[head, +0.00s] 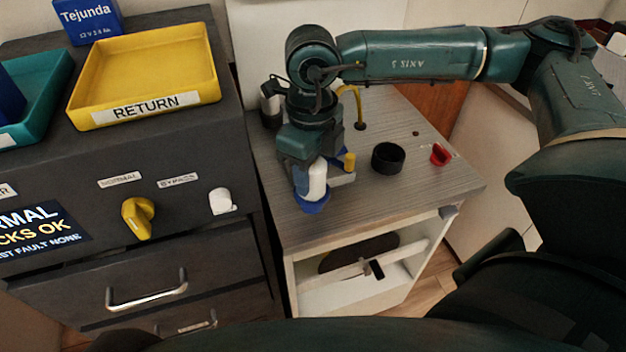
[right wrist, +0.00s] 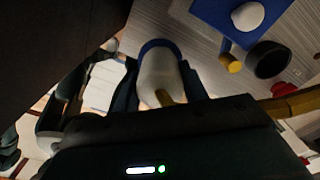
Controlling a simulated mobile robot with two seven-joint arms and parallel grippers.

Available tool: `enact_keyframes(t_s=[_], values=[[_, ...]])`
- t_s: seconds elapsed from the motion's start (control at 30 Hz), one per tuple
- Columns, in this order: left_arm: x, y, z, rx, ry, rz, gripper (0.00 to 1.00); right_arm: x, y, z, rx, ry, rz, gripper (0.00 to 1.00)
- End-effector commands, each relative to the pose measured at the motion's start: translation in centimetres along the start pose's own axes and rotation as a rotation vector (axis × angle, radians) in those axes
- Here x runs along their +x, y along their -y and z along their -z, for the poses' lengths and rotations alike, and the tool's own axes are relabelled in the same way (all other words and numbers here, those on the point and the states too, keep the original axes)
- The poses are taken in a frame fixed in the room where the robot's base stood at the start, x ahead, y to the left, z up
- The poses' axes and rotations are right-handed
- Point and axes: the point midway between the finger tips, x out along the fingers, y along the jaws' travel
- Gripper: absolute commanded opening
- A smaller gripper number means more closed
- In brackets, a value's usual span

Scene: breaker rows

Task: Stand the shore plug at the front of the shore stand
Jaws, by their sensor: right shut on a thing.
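The shore plug (head: 318,181), white with a blue collar at its lower end, is between the fingers of my right gripper (head: 314,172), which is shut on it. The plug looks roughly upright over the grey-topped cabinet; I cannot tell if it touches the top. In the right wrist view the plug (right wrist: 160,72) shows its white body, blue rim and a yellow part. A blue plate (right wrist: 222,22) with a white dome lies beside it, with a yellow peg (right wrist: 231,63); in the head view the gripper mostly hides this plate. I cannot tell for sure which piece is the shore stand. My left gripper is not in view.
A black round cup (head: 388,158) and a red piece (head: 440,154) stand right of the gripper on the cabinet top (head: 420,190). The dark console at left carries a yellow RETURN tray (head: 150,65), a yellow knob (head: 138,217) and a white knob (head: 222,201).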

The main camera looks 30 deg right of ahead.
Motion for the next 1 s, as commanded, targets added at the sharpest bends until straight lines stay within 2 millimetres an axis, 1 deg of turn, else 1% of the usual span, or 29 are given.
enact_keyframes(t_s=[0.07,0.2,0.27,0.5,0.63,0.67,0.9,1.0], values=[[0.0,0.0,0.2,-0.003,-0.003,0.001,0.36,0.7,0.0,0.0,-0.001,-0.001,0.001,0.23],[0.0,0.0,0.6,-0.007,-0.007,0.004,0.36,2.7,0.0,0.0,-0.001,-0.002,0.0,0.23],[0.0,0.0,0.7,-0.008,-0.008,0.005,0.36,3.3,0.0,0.0,-0.001,-0.001,0.001,0.23],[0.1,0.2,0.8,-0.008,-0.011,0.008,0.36,3.5,0.0,0.0,-0.001,0.002,0.001,0.23],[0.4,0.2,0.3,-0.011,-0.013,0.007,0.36,4.0,0.0,0.0,-0.001,0.002,0.001,0.23],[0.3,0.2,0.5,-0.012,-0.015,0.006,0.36,3.9,0.0,0.0,-0.001,0.0,0.001,0.45],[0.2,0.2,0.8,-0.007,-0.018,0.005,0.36,3.8,0.0,0.0,-0.001,0.0,0.001,0.64],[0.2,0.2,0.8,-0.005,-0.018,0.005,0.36,3.8,0.0,0.0,-0.001,0.0,0.001,0.65]])
